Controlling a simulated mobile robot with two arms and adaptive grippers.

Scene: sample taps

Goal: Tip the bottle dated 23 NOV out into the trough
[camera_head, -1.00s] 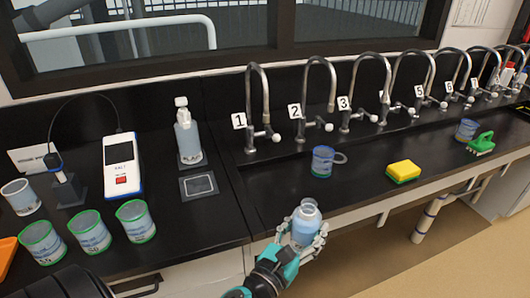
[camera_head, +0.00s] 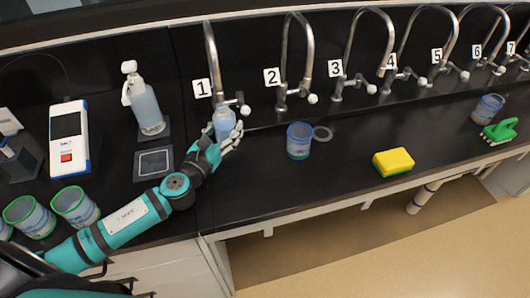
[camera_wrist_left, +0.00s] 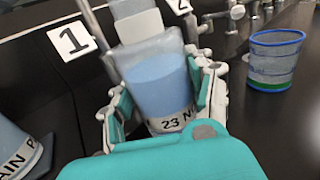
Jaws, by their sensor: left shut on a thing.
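In the left wrist view the bottle (camera_wrist_left: 163,75) carries a label reading "23 N", the rest hidden by a finger. My left gripper (camera_head: 228,140) is shut on the bottle; its fingers (camera_wrist_left: 160,110) wrap both sides. The tap 1 spout (camera_head: 211,60) rises just behind the bottle. I cannot tell whether the bottle touches the counter. My right gripper does not show.
A pump bottle (camera_head: 146,105) and a white meter (camera_head: 68,137) stand left. Taps line the back.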

